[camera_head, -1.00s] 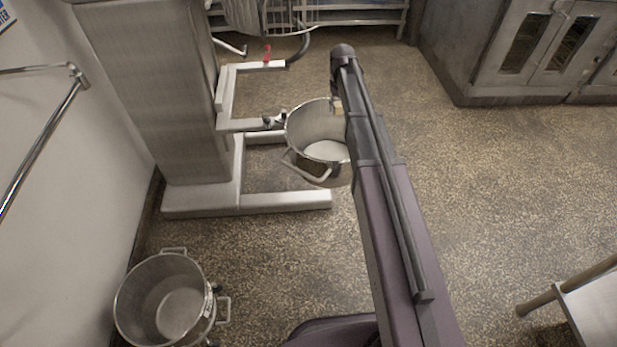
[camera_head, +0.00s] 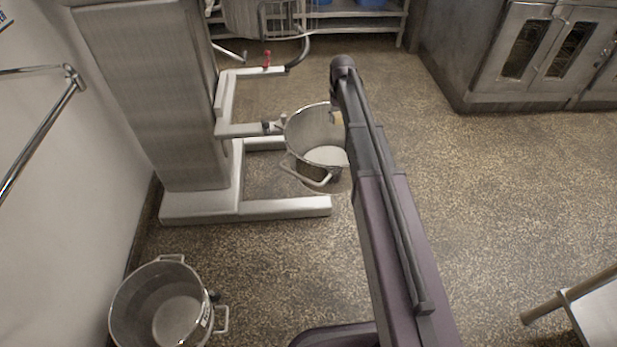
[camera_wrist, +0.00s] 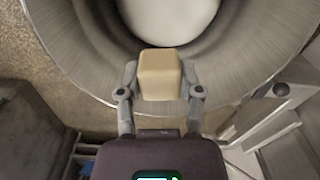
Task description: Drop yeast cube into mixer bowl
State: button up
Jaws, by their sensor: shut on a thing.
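The yeast cube (camera_wrist: 159,75) is a small beige block. My gripper (camera_wrist: 159,84) is shut on it, one finger on each side, in the wrist view. The mixer bowl (camera_wrist: 250,55) is a round metal bowl below the cube, and its pale bottom shows past the cube. The cube appears over the bowl's near inner wall in that view; its height above the rim is hard to tell. In the head view the bowl (camera_head: 304,132) sits at the mixer's arms, its right side hidden by my arm. A bit of the cube (camera_head: 337,117) shows beside my arm.
The mixer (camera_head: 150,95) stands left of the bowl, with its base legs on the floor. A second metal bowl (camera_head: 125,312) stands on the floor at lower left. Ovens (camera_head: 530,60) stand at upper right. A metal table (camera_head: 597,312) is at lower right. The floor between is clear.

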jog(key=shift+f+b, duration=2.1)
jog(key=shift+f, duration=0.25)
jog(key=o, duration=1.1)
jog(key=shift+o, duration=0.2)
